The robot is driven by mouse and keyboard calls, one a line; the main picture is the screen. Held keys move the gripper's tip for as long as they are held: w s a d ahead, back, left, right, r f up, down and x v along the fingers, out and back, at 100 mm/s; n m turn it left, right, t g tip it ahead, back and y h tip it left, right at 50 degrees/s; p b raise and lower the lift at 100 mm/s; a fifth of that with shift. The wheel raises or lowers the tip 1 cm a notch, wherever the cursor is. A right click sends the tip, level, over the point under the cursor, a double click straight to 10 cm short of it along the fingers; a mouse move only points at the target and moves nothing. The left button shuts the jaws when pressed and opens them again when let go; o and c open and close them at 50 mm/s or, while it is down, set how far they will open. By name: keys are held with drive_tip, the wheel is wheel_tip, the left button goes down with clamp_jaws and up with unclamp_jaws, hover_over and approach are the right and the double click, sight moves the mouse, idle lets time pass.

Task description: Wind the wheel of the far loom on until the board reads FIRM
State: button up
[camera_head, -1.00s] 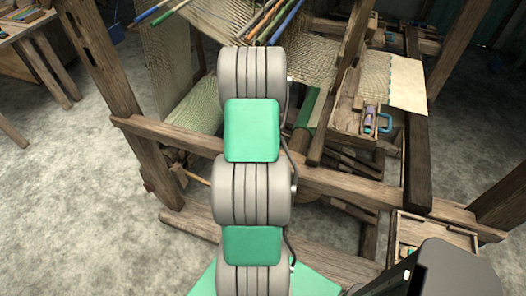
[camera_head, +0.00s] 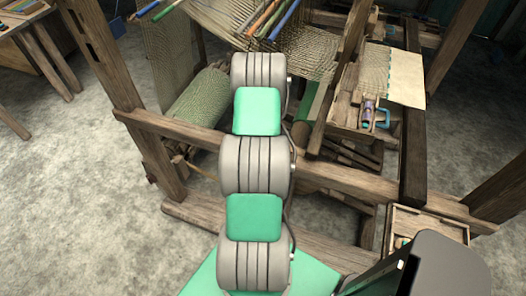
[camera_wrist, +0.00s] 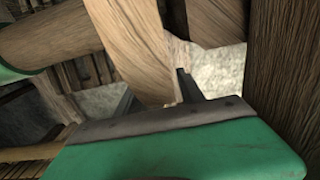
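The wooden loom (camera_head: 350,178) stands in front of me in the head view. I cannot make out its wheel or the board's reading in either view. My arm covers the middle of the loom, and my gripper is hidden there. In the wrist view my gripper (camera_wrist: 157,93) shows two dark fingers standing apart beyond its green body. A wooden bar (camera_wrist: 137,45) shows between and past the fingers. I cannot tell whether they touch it.
A roll of woven cloth (camera_head: 200,97) lies left of my arm. Wooden posts and beams crowd the wrist view, with a thick post (camera_wrist: 287,75) close at right. A small open wooden box (camera_head: 455,232) is at lower right. The floor at left is clear.

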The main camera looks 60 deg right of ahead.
clamp_jaws()
idle(1.1)
